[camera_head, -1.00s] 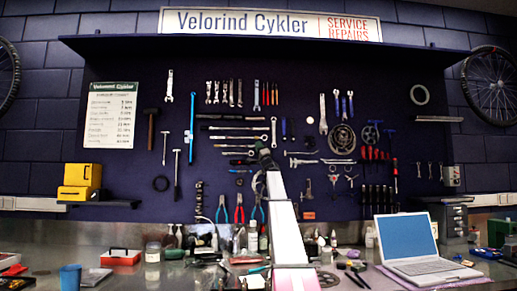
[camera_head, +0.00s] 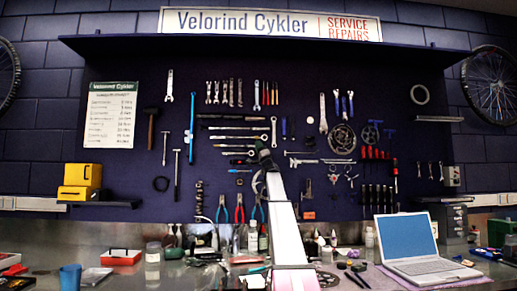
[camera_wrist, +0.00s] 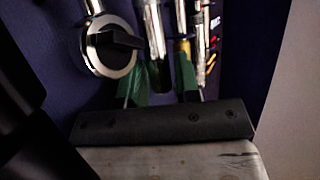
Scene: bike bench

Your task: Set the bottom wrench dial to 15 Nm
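In the wrist view, green finger parts of my gripper (camera_wrist: 162,85) stand apart beyond a dark bar. Silver wrench shafts (camera_wrist: 154,28) show at and behind them. A round silver head with a black lever (camera_wrist: 112,46) is to their left. No scale reading is legible. Whether the fingers grip a wrench is unclear.
Pliers (camera_head: 239,208) hang below my gripper, and a chainring (camera_head: 341,139) hangs to its right. Bottles (camera_head: 253,238) crowd the bench behind my arm. An open laptop (camera_head: 410,245) stands on the right of the bench.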

